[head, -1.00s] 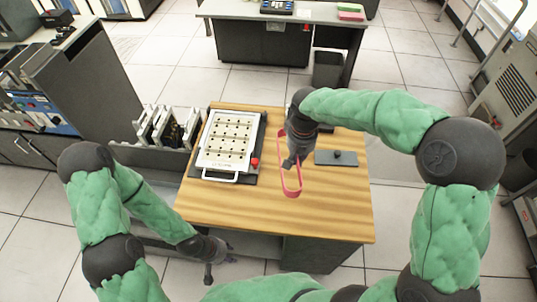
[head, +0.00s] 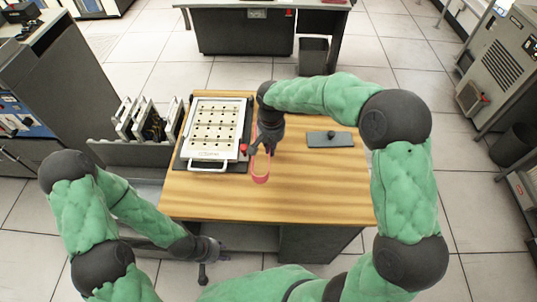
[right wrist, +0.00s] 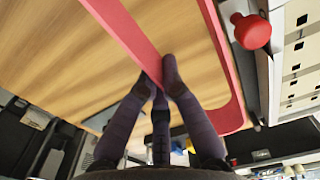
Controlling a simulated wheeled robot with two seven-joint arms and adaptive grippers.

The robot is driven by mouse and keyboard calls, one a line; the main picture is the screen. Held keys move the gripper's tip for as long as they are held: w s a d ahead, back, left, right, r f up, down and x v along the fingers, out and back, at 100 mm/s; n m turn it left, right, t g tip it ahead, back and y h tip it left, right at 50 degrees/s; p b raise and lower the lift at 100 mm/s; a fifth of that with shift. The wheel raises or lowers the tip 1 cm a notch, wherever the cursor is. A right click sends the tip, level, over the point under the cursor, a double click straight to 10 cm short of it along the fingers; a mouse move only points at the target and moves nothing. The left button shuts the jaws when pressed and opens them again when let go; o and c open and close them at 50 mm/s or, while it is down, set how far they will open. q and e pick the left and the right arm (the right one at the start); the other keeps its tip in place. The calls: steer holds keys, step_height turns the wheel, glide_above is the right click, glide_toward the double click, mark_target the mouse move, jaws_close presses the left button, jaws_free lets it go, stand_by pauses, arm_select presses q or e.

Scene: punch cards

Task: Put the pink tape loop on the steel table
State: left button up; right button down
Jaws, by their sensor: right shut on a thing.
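The pink tape loop (head: 261,179) is a long, thin band that hangs from my right gripper (head: 259,150) over the wooden desk, beside the white punch board. In the right wrist view my right gripper (right wrist: 160,72) has its fingertips closed on one side of the pink loop (right wrist: 128,32); the other side runs past to the right. My left gripper (head: 206,266) is low in front of the desk, away from the loop; its fingers are too small to read. A dark table with a pale grey top (head: 235,5), perhaps the steel table, is at the back, cut by the top edge.
The white punch board (head: 211,130) has a red knob (head: 243,148) close to the loop. A grey plate (head: 329,139) lies at right. A dark bin (head: 313,57) stands behind, with open floor between the tables.

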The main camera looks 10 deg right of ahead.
steer(key=w+f, duration=0.1)
steer(key=w+f+b, duration=0.1)
steer(key=f, duration=0.1)
steer(key=shift+w+f, duration=0.2)
steer(key=shift+w, duration=0.2)
steer(key=shift+w+d+f+b, duration=0.15)
steer(key=shift+f+b, duration=0.3)
steer(key=shift+f, duration=1.15)
steer(key=shift+f, duration=0.2)
steer(key=c, duration=1.4)
jaws_free()
